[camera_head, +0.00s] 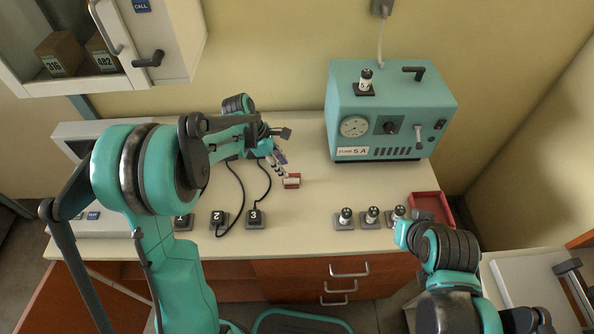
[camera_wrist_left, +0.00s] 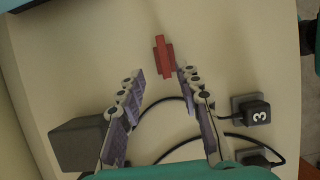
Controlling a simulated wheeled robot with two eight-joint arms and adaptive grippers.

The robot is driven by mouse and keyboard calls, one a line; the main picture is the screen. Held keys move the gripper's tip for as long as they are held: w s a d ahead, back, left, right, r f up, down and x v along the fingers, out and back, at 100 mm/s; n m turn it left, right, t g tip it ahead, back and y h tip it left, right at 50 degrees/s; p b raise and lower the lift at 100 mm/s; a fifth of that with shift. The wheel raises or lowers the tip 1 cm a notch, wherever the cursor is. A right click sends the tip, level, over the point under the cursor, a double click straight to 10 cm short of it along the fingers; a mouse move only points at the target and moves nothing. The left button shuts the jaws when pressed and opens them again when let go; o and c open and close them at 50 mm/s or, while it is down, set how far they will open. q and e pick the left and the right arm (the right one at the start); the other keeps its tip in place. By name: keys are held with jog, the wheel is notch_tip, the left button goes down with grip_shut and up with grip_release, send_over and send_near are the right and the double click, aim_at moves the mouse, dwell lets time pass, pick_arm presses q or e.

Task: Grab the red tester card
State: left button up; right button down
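The card lies just beyond the fingertips, nearer the right finger.
Black blocks numbered 2 (camera_head: 217,217) and 3 (camera_head: 255,217) with cables sit in front of the card. Several small white-topped pieces on dark bases, one at the left (camera_head: 345,216), stand near a red tray (camera_head: 431,203). The teal machine (camera_head: 392,110) stands behind.

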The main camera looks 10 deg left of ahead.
aim_at(291, 183)
pick_arm(q)
jog(key=shift+s+x, duration=0.2)
jog(key=shift+x, duration=0.75)
jog(key=b+x, duration=0.1)
jog(key=x, duration=0.1)
jog(key=b+x, duration=0.1)
jog(key=x, duration=0.1)
jog(key=shift+d+f, duration=0.25)
jog(key=shift+d, duration=0.2)
grip_shut()
